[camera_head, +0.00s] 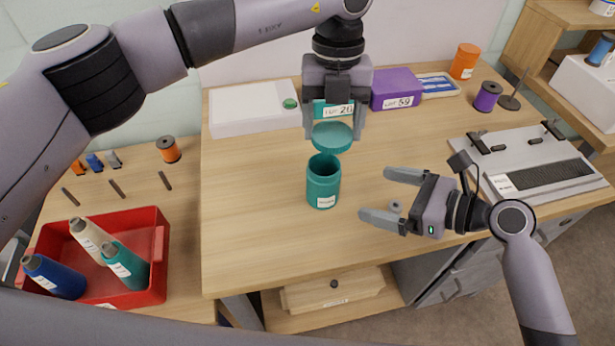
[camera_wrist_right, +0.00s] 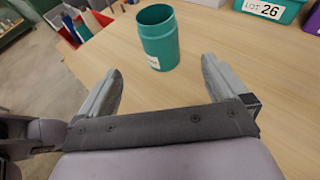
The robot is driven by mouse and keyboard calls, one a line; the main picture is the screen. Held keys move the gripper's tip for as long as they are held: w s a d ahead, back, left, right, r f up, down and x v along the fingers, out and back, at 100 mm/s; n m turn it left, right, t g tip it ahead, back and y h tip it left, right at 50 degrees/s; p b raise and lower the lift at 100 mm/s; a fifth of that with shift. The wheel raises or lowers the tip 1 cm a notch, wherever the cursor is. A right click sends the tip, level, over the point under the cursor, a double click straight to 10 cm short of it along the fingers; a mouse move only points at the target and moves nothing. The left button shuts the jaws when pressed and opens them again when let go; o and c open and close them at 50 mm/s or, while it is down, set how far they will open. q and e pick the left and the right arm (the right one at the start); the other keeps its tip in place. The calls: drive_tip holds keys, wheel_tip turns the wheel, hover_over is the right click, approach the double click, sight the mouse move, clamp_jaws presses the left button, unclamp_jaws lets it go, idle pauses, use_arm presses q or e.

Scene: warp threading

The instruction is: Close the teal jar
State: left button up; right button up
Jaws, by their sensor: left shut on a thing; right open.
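The teal jar (camera_head: 323,184) stands upright and open-topped on the wooden table. It also shows in the right wrist view (camera_wrist_right: 160,42), just beyond the fingertips. My left gripper (camera_head: 334,134) points down and is shut on the teal lid (camera_head: 332,138), holding it above and slightly right of the jar's mouth, apart from it. My right gripper (camera_head: 374,195) is open and empty, to the right of the jar with its fingers pointing at it. It also shows in the right wrist view (camera_wrist_right: 160,75). The jar is not between its fingers.
A teal box (camera_head: 328,109) labelled 26 and a purple box (camera_head: 397,90) labelled 59 stand behind. A white box (camera_head: 252,108) is at the back left. A red bin (camera_head: 158,262) with bobbins is at left. The table front is clear.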

sight(324, 179)
use_arm(q)
drive_tip(key=shift+w+a, duration=0.3)
drive_tip(key=shift+a, duration=0.2)
use_arm(e)
drive_tip(key=shift+w+a, duration=0.3)
drive_tip(key=shift+a, duration=0.35)
drive_tip(key=x, duration=1.2)
drive_tip(key=c, duration=1.5)
use_arm(q)
drive_tip(key=shift+f, duration=2.45)
